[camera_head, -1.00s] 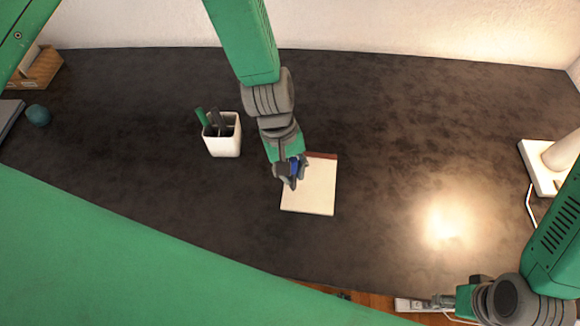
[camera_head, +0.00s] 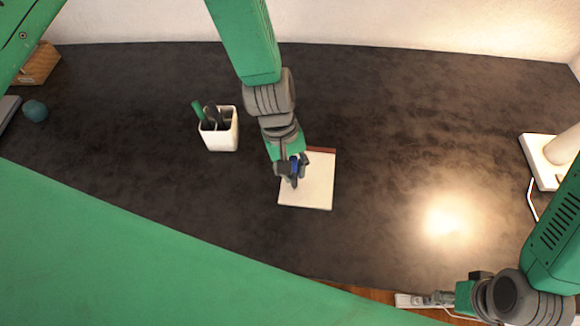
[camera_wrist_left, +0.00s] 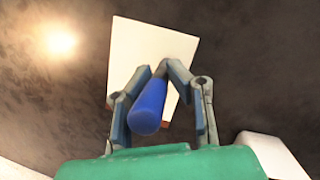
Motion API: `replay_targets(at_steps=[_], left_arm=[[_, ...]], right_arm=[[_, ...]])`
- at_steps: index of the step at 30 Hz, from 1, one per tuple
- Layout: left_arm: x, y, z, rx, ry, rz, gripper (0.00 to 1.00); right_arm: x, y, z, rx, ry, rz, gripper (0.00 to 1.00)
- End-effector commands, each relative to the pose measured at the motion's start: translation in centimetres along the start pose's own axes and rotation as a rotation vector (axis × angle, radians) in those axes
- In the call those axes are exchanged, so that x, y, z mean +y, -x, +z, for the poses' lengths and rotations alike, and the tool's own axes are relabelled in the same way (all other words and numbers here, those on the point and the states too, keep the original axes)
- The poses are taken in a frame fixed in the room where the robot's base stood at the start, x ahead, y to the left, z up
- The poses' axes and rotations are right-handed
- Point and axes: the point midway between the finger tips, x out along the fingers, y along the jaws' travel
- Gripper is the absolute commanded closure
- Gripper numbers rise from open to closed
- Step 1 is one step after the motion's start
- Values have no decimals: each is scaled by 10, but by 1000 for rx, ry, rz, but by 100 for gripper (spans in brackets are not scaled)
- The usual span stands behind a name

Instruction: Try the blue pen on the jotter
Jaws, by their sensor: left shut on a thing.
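The jotter (camera_head: 316,190) is a pale pad with a dark red strip along its far edge, lying on the dark desk; it also shows in the left wrist view (camera_wrist_left: 135,50). My left gripper (camera_head: 292,180) is over the jotter's left part, pointing down. It is shut on the blue pen (camera_wrist_left: 149,106), whose thick blue end points toward the wrist camera. In the head view only a bit of blue shows between the fingers. The pen's tip is hidden, so I cannot tell whether it touches the paper.
A white pen cup (camera_head: 222,138) with a green pen and dark pens stands left of the jotter. A white lamp base (camera_head: 541,163) is at the right. A teal ball (camera_head: 35,111) and a wooden box (camera_head: 38,64) are far left. The desk between jotter and lamp is clear.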

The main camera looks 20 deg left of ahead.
Motion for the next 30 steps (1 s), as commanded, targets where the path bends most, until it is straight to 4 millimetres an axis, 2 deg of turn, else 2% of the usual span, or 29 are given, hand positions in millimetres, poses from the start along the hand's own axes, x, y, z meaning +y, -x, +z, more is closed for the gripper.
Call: replay_targets(at_steps=[30], left_arm=[[36, -9, 15, 0, -1, 1, 100]], right_arm=[[0, 5, 0, 0, 0, 0, 60]])
